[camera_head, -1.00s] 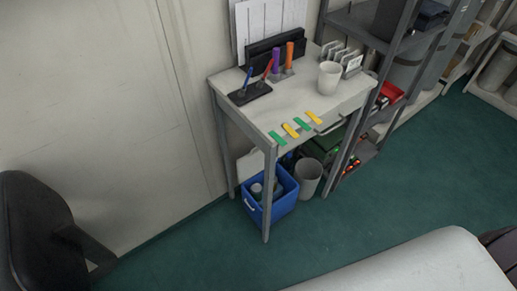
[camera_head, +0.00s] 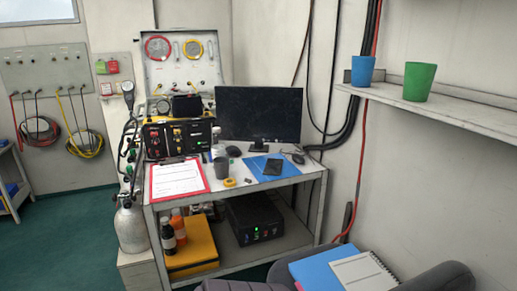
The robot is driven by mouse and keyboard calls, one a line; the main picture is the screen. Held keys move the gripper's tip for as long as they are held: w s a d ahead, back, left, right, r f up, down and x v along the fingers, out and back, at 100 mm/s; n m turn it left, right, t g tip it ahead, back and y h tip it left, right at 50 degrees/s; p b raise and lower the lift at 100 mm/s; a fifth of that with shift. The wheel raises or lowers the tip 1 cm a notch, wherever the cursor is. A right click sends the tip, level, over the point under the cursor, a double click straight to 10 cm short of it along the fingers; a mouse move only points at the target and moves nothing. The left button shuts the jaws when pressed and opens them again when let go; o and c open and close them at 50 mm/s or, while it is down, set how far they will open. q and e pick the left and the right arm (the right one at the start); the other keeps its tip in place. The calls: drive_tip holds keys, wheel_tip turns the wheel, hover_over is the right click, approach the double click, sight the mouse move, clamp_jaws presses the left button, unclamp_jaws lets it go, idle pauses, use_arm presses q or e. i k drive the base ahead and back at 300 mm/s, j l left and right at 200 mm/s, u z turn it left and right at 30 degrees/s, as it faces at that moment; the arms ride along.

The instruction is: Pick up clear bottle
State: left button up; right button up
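A small pale bottle (camera_head: 217,142) that looks clear stands upright on the desk (camera_head: 225,193), left of the monitor. On the shelf under the desk stand a dark bottle (camera_head: 168,239) and an orange bottle (camera_head: 179,228), side by side at the left end. Neither of my grippers is in view.
A red clipboard (camera_head: 178,180), yellow tape roll (camera_head: 230,182), blue mat (camera_head: 262,167) and monitor (camera_head: 259,113) crowd the desk. A grey gas cylinder (camera_head: 130,228) stands at its left. A chair (camera_head: 435,279) blocks the front right. Green floor (camera_head: 65,235) is open at left.

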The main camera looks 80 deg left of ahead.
sight(218, 146)
drive_tip(key=u, duration=2.9)
drive_tip(key=i+u, duration=0.25)
drive_tip(key=i, duration=0.15)
drive_tip(key=i+u, duration=0.25)
drive_tip(key=i, duration=0.15)
